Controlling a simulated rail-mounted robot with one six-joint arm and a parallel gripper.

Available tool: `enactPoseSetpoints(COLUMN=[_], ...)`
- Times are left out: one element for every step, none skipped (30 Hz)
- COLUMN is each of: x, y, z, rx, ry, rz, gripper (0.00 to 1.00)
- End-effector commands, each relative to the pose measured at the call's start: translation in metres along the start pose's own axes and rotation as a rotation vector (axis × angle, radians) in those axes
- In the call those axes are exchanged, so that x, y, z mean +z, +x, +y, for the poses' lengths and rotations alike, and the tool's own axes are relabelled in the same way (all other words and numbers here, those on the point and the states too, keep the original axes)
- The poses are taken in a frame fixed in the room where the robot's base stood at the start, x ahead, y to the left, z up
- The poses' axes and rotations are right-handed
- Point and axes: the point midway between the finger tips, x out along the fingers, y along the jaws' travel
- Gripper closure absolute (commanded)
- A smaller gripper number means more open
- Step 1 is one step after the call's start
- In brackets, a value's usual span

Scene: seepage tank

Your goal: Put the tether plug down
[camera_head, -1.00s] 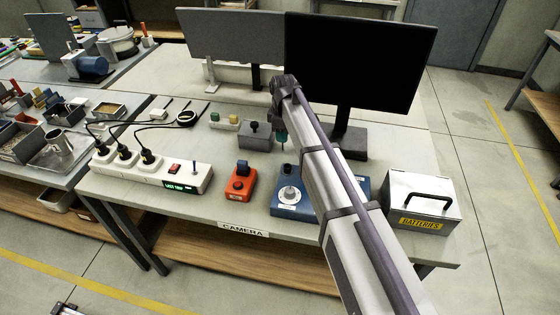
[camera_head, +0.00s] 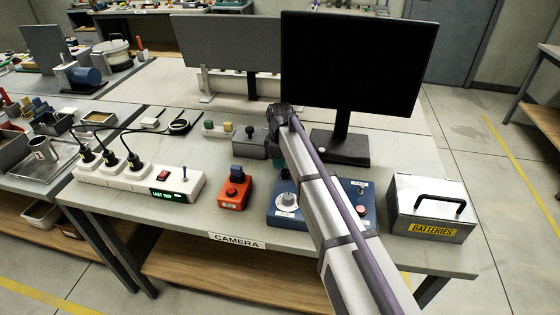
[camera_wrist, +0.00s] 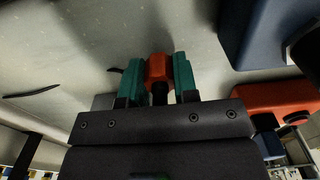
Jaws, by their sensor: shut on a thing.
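The tether plug (camera_wrist: 159,68) has an orange end and a dark part below it. In the wrist view my gripper (camera_wrist: 158,75) is shut on it, with one teal finger on each side. The pale bench top (camera_wrist: 60,60) lies beyond the plug; I cannot tell whether the plug touches it. In the head view my arm hides the plug, and only a bit of teal from my gripper (camera_head: 286,173) shows beside the arm, above the back of the blue control box (camera_head: 287,202).
An orange switch box (camera_head: 234,193) stands left of the blue box. A grey box (camera_head: 249,143) and monitor (camera_head: 348,65) stand behind. The battery case (camera_head: 430,207) is at right, the power strip (camera_head: 135,180) at left.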

Motion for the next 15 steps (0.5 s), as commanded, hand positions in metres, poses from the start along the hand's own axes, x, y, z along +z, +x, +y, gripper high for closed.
enactPoseSetpoints(x=[0.0000, 0.0000, 0.0000, 0.0000, 0.0000, 0.0000, 0.0000, 0.0000, 0.0000, 0.0000, 0.0000, 0.0000, 0.0000, 0.0000, 0.0000], y=[0.0033, 0.0021, 0.0014, 0.0014, 0.0014, 0.0014, 0.0013, 0.0013, 0.0013, 0.0013, 0.0013, 0.0013, 0.0013, 0.0013, 0.0013], z=[0.0000, 0.0000, -0.0001, 0.0000, 0.0000, 0.0000, 0.0000, 0.0000, 0.0000, 0.0000, 0.0000, 0.0000, 0.0000, 0.0000, 0.0000], rx=[0.000, 0.000, 0.000, 0.000, 0.000, 0.000, 0.000, 0.000, 0.000, 0.000, 0.000, 0.000, 0.000, 0.000, 0.000], ry=[0.000, 0.000, 0.000, 0.000, 0.000, 0.000, 0.000, 0.000, 0.000, 0.000, 0.000, 0.000, 0.000, 0.000, 0.000], rz=[0.000, 0.000, 0.000, 0.000, 0.000, 0.000, 0.000, 0.000, 0.000, 0.000, 0.000, 0.000, 0.000, 0.000, 0.000], gripper=[1.00, 0.71, 0.67, 0.64, 0.61, 0.57, 0.54, 0.52, 0.48, 0.47, 0.47, 0.47, 0.47, 0.47, 0.47])
